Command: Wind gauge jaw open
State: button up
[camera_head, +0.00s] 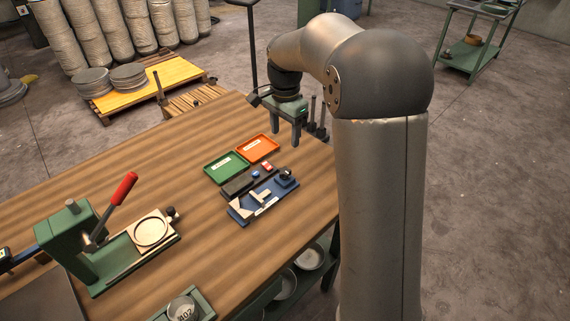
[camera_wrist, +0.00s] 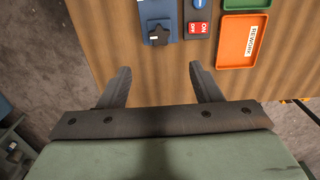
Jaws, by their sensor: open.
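The gauge (camera_head: 248,213) has a blue base and lies on the wooden table, with pale blocks (camera_head: 261,196) that look like its jaws and a white label along its front edge. A black star-shaped knob (camera_head: 286,174) sits at its right end. In the wrist view the knob (camera_wrist: 158,36) and the blue end of the base (camera_wrist: 154,9) show at the top. My gripper (camera_wrist: 160,72) is open and empty, with the knob ahead of and between its fingers, apart from them. In the head view my gripper (camera_head: 284,136) is over the table, beyond the gauge. The jaws are outside the wrist view.
A dark panel (camera_head: 237,186) with a red ON switch (camera_wrist: 198,27) and a blue button lies beside the gauge. Behind are a green tray (camera_head: 226,167) and an orange REWORK tray (camera_wrist: 243,40). A green press (camera_head: 66,240) with a red handle stands left. Bare table lies between.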

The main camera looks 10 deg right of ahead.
aim_at(285, 170)
notch_tip(285, 170, down, 13)
jog(key=shift+s+p, duration=0.1)
jog(key=shift+p, duration=0.8)
jog(key=c, duration=1)
